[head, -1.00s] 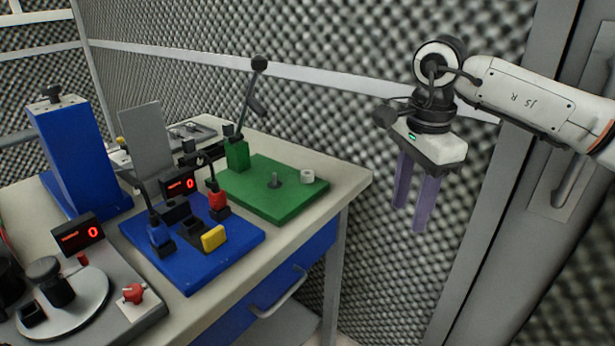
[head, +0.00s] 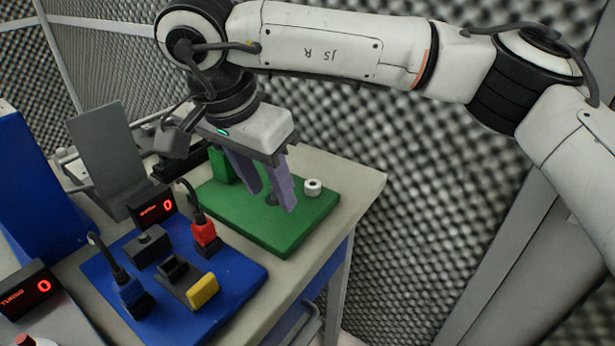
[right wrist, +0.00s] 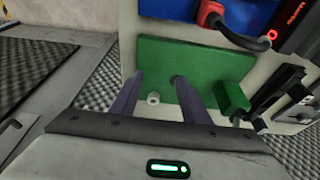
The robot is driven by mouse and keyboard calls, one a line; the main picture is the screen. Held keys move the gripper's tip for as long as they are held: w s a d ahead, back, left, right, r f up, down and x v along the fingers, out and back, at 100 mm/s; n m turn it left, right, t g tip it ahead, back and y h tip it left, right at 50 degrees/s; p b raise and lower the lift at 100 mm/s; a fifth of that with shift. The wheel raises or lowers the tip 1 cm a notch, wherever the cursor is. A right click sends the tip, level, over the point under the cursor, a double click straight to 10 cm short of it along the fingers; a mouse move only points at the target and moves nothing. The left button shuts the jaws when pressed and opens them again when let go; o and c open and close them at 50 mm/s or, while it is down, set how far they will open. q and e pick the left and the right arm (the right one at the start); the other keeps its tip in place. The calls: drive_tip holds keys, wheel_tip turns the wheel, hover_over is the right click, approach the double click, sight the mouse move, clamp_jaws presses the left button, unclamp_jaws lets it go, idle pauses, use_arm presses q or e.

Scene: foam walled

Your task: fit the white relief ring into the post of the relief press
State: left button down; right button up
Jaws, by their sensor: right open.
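The white relief ring (head: 313,187) lies on the right part of the green base plate (head: 290,232) of the relief press. In the right wrist view the ring (right wrist: 153,99) shows between the fingers, nearer the left one. The short grey post (head: 271,199) stands on the plate left of the ring, partly behind a finger in the head view; it also shows in the right wrist view (right wrist: 177,80). My right gripper (head: 272,202) is open and empty, above the plate, with purple fingers pointing down. The press's green block (head: 221,166) is partly hidden by my arm. My left gripper is not in view.
A blue board (head: 235,275) with red, blue and yellow plugs or blocks and a display reading 0 sits left of the green plate. A tall blue block (head: 25,190) stands further left. The bench's right edge (head: 365,200) is clear.

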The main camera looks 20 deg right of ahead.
approach(311, 193)
drive_tip(key=shift+w+a+f, duration=0.1)
drive_tip(key=shift+a+f, duration=0.05)
drive_tip(key=shift+f, duration=0.75)
drive_tip(key=shift+w+d+p, duration=0.3)
drive_tip(key=shift+w+d, duration=0.45)
drive_tip(key=shift+d, duration=0.15)
drive_tip(key=x, duration=0.5)
drive_tip(key=shift+a, duration=0.1)
clamp_jaws()
